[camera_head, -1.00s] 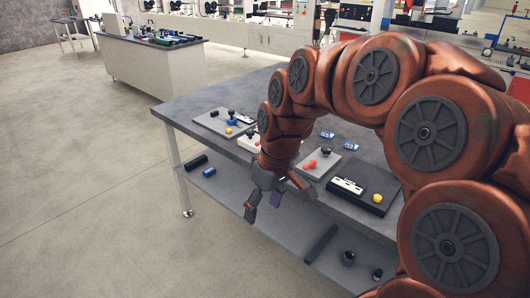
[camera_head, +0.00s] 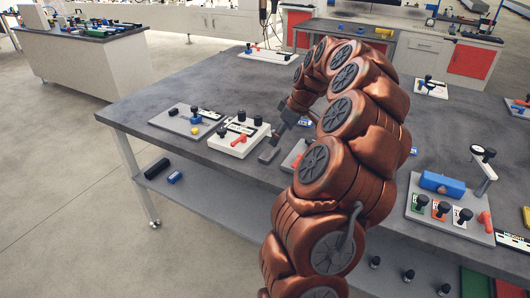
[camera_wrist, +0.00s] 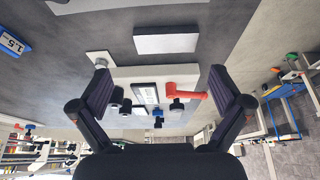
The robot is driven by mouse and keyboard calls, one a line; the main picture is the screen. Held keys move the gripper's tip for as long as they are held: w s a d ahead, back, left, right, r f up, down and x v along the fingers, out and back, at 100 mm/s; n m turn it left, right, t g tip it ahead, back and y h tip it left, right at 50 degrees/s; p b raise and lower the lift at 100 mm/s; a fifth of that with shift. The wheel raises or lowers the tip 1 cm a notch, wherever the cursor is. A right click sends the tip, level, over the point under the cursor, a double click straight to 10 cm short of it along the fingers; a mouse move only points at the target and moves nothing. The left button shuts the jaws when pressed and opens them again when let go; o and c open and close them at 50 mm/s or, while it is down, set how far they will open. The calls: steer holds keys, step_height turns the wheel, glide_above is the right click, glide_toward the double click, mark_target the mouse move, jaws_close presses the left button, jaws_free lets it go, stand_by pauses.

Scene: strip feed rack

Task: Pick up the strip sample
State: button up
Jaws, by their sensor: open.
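I cannot make out for sure which thing is the strip sample. My gripper (camera_wrist: 160,78) is open, its two dark fingers spread wide in the wrist view, with nothing held between them. Beyond and between the fingers is a white fixture (camera_wrist: 130,73) with a red handle (camera_wrist: 182,95), black knobs and a framed label plate (camera_wrist: 147,94). A flat pale plate (camera_wrist: 166,44) lies apart from it on the grey surface. In the head view my gripper (camera_head: 278,138) points down over the table, right of a white fixture (camera_head: 238,148); its fingers are partly hard to see.
The grey table (camera_head: 170,90) holds several fixtures. A grey board (camera_head: 172,122) with knobs is at left. A panel (camera_head: 425,215) with a blue block (camera_head: 442,184) and upright post is at right. A black bar (camera_head: 157,168) lies on the lower shelf.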

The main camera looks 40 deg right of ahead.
mark_target(271, 152)
steer(key=shift+w+a+f, duration=0.25)
steer(key=shift+w+f, duration=0.05)
steer(key=shift+f, duration=0.2)
steer(key=shift+w+a+f, duration=0.2)
steer(key=shift+w+f, duration=0.1)
steer(key=shift+f, duration=0.15)
steer(key=x, duration=0.1)
steer(key=p+x, duration=0.1)
steer(key=x, duration=0.1)
steer(key=p+x, duration=0.1)
steer(key=shift+s+a+f, duration=0.1)
steer(key=shift+s+f, duration=0.05)
steer(key=shift+f, duration=0.35)
steer(key=c, duration=1.2)
